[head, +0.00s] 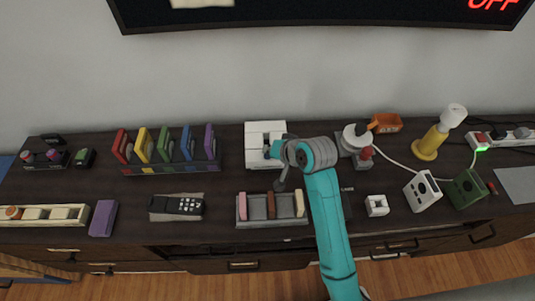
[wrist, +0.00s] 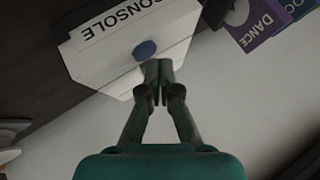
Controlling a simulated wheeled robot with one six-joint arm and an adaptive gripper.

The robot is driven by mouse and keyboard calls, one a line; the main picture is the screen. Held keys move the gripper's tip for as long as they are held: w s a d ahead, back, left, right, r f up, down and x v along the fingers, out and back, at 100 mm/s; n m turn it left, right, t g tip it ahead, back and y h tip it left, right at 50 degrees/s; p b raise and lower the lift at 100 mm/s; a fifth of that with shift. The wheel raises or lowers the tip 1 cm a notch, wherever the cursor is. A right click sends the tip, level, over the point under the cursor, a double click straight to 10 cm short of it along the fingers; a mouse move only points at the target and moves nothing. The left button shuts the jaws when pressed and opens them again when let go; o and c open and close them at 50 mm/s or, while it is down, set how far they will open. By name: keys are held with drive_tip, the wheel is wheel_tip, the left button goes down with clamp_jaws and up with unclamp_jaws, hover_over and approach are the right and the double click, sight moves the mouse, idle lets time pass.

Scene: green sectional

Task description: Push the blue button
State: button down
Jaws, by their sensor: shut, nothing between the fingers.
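The blue button (wrist: 145,50) is a small round cap on a white box lettered "CONSOLE" (wrist: 105,52) in the wrist view. The white console (head: 255,130) stands near the wall in the middle of the dark sideboard in the head view. My gripper (wrist: 158,68) is shut and empty, its fingertips just beside the button in the wrist view. I cannot tell whether they touch it. In the head view my gripper (head: 272,153) is over the console's right part, and my teal arm and wrist hide some of it.
Coloured upright cases (head: 168,150) stand left of the console. A grey tray (head: 271,222) with several blocks lies in front. A white appliance with a red knob (head: 355,140) stands to the right. A remote (head: 178,205) lies front left. A screen (head: 320,12) hangs above.

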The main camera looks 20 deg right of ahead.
drive_tip(key=shift+r, duration=0.15)
drive_tip(key=shift+r, duration=3)
drive_tip(key=shift+s, duration=0.1)
